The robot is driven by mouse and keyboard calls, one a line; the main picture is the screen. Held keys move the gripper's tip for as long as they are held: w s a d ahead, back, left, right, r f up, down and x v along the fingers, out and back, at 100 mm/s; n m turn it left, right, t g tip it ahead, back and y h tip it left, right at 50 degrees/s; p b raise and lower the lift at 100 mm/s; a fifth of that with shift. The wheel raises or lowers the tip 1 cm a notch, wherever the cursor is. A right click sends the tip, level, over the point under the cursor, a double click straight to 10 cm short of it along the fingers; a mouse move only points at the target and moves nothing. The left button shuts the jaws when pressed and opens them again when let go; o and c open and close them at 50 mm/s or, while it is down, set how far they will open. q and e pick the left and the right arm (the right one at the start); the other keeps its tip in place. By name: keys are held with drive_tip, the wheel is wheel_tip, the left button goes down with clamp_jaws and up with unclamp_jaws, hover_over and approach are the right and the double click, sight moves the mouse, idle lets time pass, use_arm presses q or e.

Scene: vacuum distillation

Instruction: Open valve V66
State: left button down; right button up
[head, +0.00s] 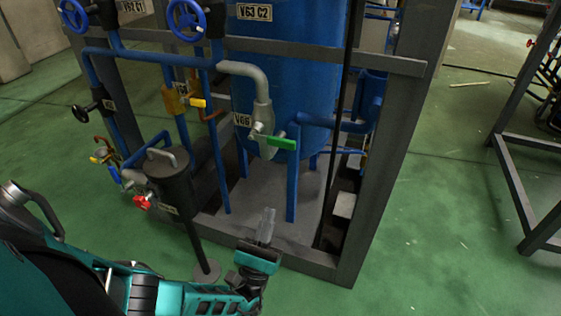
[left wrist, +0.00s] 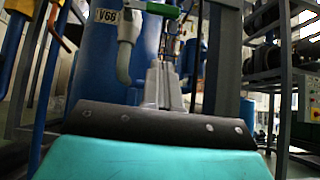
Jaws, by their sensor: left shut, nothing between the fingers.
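Valve V66 has a green lever handle (head: 278,142) on a grey pipe below the blue tank, beside its V66 label (head: 242,120). The lever lies roughly sideways, pointing right of the valve body. In the left wrist view the green handle (left wrist: 158,9) is at the top edge, with the V66 label (left wrist: 107,16) to its left. My left gripper (head: 267,215) is below the handle and apart from it, fingers pointing up, shut and empty. Its fingers (left wrist: 164,75) also show in the left wrist view. My right gripper is not in view.
A grey frame post (head: 385,160) stands right of the valve. A black cylinder (head: 168,178) on a stand and a red handle (head: 143,202) are at the left. A yellow-handled valve (head: 198,102) is left of the V66 label. Green floor (head: 440,220) is open at the right.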

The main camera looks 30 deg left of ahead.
use_arm(q)
approach(272, 141)
drive_tip(key=shift+w+r, duration=1.25)
drive_tip(key=shift+w, duration=1.75)
drive_tip(key=shift+d+y, duration=0.3)
drive_tip(key=shift+r, duration=0.15)
